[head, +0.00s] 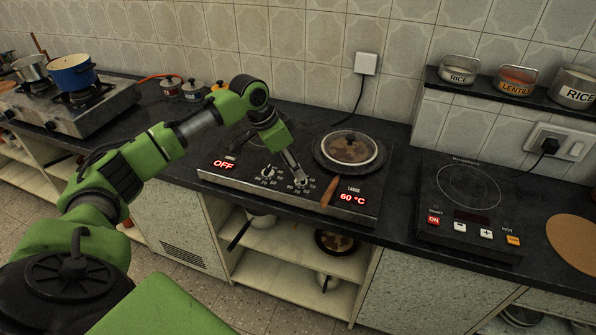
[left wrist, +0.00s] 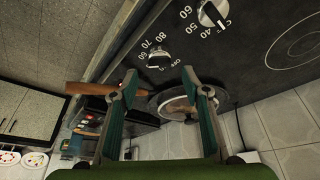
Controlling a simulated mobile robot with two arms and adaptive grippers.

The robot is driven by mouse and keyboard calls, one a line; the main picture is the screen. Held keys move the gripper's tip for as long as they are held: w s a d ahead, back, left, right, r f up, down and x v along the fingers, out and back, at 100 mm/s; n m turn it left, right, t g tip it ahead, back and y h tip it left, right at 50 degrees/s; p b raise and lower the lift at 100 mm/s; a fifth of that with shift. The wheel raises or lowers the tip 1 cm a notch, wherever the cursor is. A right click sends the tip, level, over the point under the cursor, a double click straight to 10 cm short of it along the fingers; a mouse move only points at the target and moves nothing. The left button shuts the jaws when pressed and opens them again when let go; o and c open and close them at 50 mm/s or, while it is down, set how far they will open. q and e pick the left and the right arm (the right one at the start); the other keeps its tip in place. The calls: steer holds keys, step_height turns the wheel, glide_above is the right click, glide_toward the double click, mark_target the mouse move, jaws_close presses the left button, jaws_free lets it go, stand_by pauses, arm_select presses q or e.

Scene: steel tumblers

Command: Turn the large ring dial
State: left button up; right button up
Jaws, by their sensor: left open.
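The hob (head: 215,175) has two dials on its front strip. The right-hand one, the large ring dial (head: 301,182), is nearer the display labelled LARGE (head: 352,198), which reads 60 °C. My left gripper (head: 300,183) points down at this dial and partly hides it. In the left wrist view the dial (left wrist: 158,60), with white numbers around it, lies just beyond and between the fingertips of my open left gripper (left wrist: 160,80). I cannot tell whether the fingers touch it. The other dial (head: 267,173) is to the left. My right gripper is out of view.
A lidded pan (head: 348,149) stands on the large ring, its wooden handle (head: 329,190) jutting forward close to the right of the dial. The left display (head: 223,163) reads OFF. A separate induction plate (head: 468,195) lies to the right. A wall stands behind the counter.

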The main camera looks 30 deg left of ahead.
arm_select(q)
steer(key=shift+x, duration=2.1)
